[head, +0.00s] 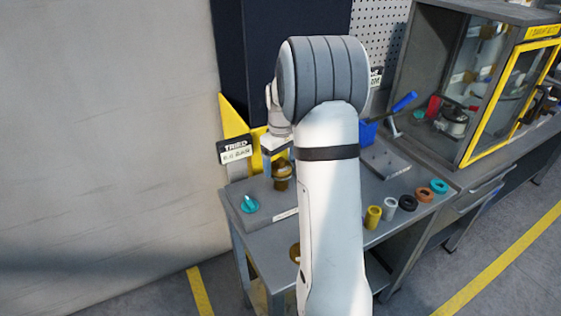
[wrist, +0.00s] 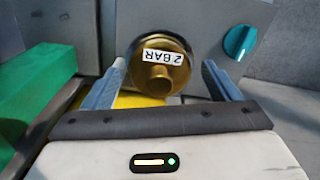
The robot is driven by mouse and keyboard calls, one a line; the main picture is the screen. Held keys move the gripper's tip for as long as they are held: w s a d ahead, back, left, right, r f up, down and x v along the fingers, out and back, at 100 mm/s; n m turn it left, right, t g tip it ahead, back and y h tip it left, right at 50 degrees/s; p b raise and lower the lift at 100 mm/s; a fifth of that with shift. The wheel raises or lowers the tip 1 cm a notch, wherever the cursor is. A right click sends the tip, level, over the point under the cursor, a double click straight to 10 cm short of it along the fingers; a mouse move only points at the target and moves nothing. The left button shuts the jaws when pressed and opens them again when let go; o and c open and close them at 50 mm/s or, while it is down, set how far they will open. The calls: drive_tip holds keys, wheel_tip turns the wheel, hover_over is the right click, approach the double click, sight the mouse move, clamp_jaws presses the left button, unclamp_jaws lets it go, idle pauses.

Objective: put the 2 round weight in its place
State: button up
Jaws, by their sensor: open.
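A round brass weight (wrist: 158,82) with a white "2 BAR" label, upside down in the picture, shows in the wrist view between the fingers of my gripper (wrist: 164,66). The fingers are open, one on each side of it; I cannot tell whether they touch it. In the head view a brass piece (head: 282,172) stands on the grey bench just below my gripper (head: 277,152). Another brass piece (head: 295,253) shows lower down, partly hidden by my arm. I cannot make out the weight's place.
A teal knob (head: 250,204) is on the bench at left; several coloured rings and cylinders (head: 408,202) line the right. A blue-handled tool (head: 403,102) and a yellow-framed cabinet (head: 480,80) stand behind. In the wrist view a green block (wrist: 60,85) is at left.

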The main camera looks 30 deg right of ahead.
sight(281, 159)
wheel_tip(281, 159, up, 12)
drive_tip(key=s+a+r+m+t, duration=0.1)
drive_tip(key=s+a+r, duration=0.1)
drive_tip(key=s+a, duration=0.8)
drive_tip(key=s+a+f+m+t, duration=0.1)
drive_tip(key=s+a+f, duration=0.1)
drive_tip(key=s, duration=0.6)
drive_tip(key=s+a+f+m+t, duration=0.1)
drive_tip(key=s+a+f, duration=0.2)
drive_tip(key=s, duration=0.5)
drive_tip(key=shift+s+a+b, duration=0.35)
drive_tip(key=shift+a+b, duration=0.1)
drive_tip(key=shift+a, duration=0.15)
drive_tip(key=shift+f, duration=0.1)
